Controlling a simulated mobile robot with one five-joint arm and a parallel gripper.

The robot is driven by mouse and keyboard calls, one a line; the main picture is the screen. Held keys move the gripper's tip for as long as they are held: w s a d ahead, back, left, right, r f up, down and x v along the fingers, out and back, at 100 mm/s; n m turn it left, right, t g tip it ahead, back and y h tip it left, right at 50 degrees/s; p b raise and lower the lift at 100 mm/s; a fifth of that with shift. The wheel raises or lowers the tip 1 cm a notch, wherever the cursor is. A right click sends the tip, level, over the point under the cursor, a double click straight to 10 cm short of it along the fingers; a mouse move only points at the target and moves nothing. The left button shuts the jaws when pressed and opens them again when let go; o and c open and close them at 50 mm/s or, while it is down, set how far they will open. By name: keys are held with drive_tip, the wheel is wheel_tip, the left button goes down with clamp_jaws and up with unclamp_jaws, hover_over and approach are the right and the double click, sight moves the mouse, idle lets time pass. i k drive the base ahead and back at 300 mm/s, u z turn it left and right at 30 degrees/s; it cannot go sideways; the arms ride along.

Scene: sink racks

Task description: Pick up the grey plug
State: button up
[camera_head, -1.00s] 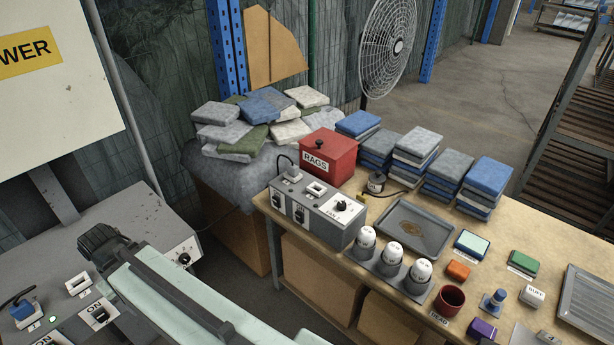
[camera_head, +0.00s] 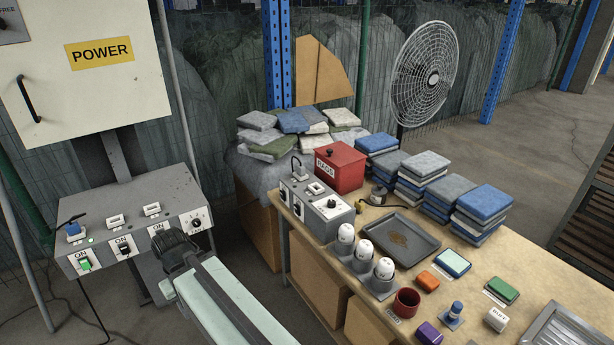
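A small grey plug (camera_head: 297,174) with a black cord looping above it sits on the left end of the grey control box (camera_head: 322,224) on the bench. It appears to stand in a socket, but it is too small to be sure. My pale green arm reaches in from the bottom, left of the bench, and ends in a dark ribbed part. I see no gripper fingers. The arm is well apart from the plug.
A red RAGS box (camera_head: 340,166) stands close behind the control box. White-topped canisters (camera_head: 364,250), a grey tray (camera_head: 403,239) and stacked cloths (camera_head: 422,166) crowd the bench. A power panel (camera_head: 140,215) with a blue plug (camera_head: 73,229) stands at left.

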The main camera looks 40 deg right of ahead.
sight(301, 170)
drive_tip(key=z, duration=0.4)
drive_tip(key=i, duration=1)
drive_tip(key=u, duration=0.05)
